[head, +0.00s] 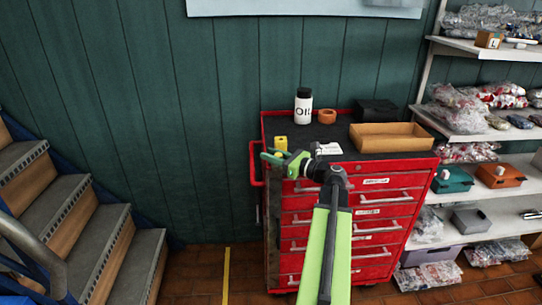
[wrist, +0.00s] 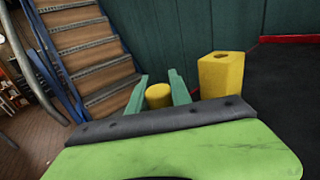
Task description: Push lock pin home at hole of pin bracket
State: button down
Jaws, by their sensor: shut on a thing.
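My gripper (head: 270,155) reaches over the left side of the red cabinet's top. In the wrist view, its two green fingers (wrist: 158,84) are shut on a yellow round pin (wrist: 158,96), the lock pin, whose end shows between them. The pin bracket (wrist: 221,74) is a yellow upright block with a dark hole in its top face, just right of the fingers and apart from them. In the head view, the bracket (head: 281,143) stands at the left edge of the cabinet top, behind my gripper. The hole looks empty. The pin cannot be made out in the head view.
The red tool cabinet (head: 366,235) has a black top with an OIL bottle (head: 303,106), an orange tape roll (head: 327,116), a black box (head: 377,111) and a tan tray (head: 390,137). Stairs (head: 85,225) stand left; loaded shelves (head: 480,130) stand right.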

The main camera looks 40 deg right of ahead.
jog(key=shift+f+b, duration=0.85)
jog(key=shift+f, duration=0.05)
jog(key=c, duration=1.1)
grip_release()
jog(key=shift+s, duration=0.1)
jog(key=v, duration=1.7)
jog(key=shift+s, duration=0.1)
